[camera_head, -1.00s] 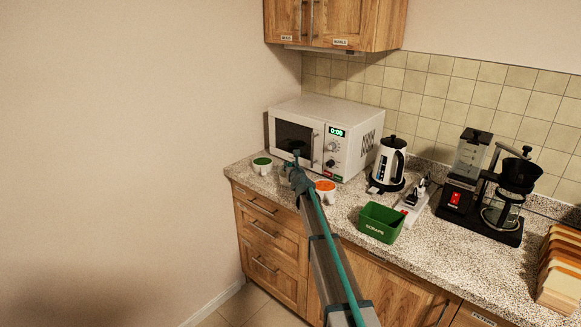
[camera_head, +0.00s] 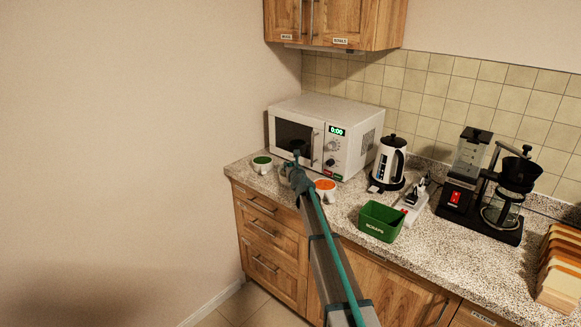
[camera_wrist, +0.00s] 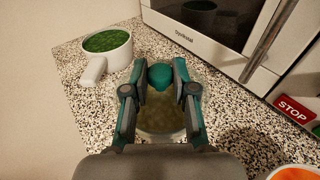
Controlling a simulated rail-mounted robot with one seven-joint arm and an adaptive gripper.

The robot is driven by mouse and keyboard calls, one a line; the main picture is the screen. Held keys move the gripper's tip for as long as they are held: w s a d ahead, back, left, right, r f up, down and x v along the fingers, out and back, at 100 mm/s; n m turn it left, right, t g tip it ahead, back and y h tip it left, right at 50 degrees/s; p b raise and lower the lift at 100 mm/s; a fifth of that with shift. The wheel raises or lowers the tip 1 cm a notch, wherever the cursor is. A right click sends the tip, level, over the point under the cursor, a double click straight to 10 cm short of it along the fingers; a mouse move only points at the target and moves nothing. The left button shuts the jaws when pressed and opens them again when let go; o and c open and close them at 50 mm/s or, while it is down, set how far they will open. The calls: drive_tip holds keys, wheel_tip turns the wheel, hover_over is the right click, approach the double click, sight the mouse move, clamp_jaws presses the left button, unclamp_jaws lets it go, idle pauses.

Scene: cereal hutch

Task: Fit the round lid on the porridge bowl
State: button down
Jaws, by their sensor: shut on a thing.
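My gripper (camera_wrist: 160,82) is shut on the teal knob (camera_wrist: 160,76) of the round lid, which looks see-through. The lid's disc is hard to make out below the fingers. Under it is a round bowl with a dull beige-olive content (camera_wrist: 163,118), which I take to be the porridge bowl. The fingers and wrist hide much of its rim, and I cannot tell whether the lid touches it. In the head view, my gripper (camera_head: 295,166) is over the counter in front of the microwave, and the arm hides most of this bowl.
A white handled cup with green content (camera_wrist: 107,44) stands to the left. One with orange content (camera_head: 325,186) stands to the right. The microwave (camera_head: 318,125) is close behind. A kettle (camera_head: 388,162), green scraps bin (camera_head: 379,222) and coffee maker (camera_head: 488,190) stand further right.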

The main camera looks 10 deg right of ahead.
drive_tip(key=c, duration=0.9)
unclamp_jaws()
drive_tip(key=shift+o, duration=0.2)
drive_tip(key=shift+s, duration=0.15)
